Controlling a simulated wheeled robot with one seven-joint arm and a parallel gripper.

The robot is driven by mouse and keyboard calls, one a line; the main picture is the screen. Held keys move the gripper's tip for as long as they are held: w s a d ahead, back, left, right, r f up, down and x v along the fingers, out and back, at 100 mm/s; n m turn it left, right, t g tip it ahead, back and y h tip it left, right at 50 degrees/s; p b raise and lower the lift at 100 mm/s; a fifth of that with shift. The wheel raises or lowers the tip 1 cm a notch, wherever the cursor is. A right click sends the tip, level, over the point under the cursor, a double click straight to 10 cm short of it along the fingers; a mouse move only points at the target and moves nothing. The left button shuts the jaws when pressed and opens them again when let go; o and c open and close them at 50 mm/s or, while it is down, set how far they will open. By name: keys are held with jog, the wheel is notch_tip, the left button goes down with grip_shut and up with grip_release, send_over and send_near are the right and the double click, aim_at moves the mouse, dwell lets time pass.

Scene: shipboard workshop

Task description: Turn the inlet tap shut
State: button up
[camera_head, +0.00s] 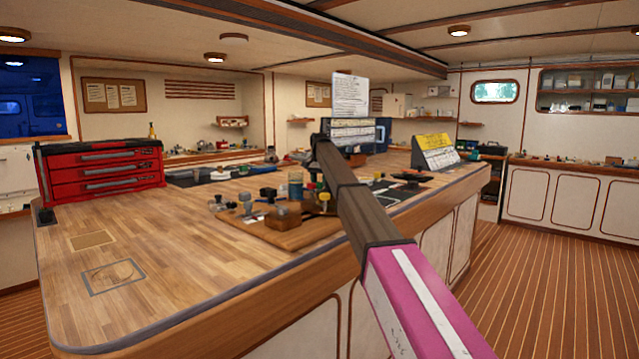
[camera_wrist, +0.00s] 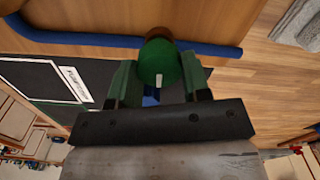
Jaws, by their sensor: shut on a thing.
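In the wrist view, a round green tap knob (camera_wrist: 158,60) with a short white mark sits between the two fingers of my gripper (camera_wrist: 158,82). The fingers are closed in on its sides. A small blue part shows just below the knob, and a brown rounded part shows behind it. In the head view, my arm reaches over the workbench to a wooden board (camera_head: 262,232) with several fittings. My own arm mostly hides the gripper and the tap there.
A blue hose (camera_wrist: 75,38) runs across the wood beside the knob. A dark mat with a white label (camera_wrist: 75,86) lies close by. On the bench (camera_head: 150,245) stand a red drawer chest (camera_head: 100,172) and a yellow-topped sign (camera_head: 434,150). The bench's front left is mostly clear.

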jog(key=n, duration=0.4)
jog(key=shift+n, duration=0.3)
jog(key=n, duration=0.3)
jog(key=shift+a+n, duration=0.1)
jog(key=shift+n, duration=0.2)
jog(key=n, duration=0.4)
jog(key=shift+a+n, duration=0.1)
jog(key=shift+n, duration=2.1)
jog(key=o, duration=0.9)
jog(key=shift+s, duration=0.1)
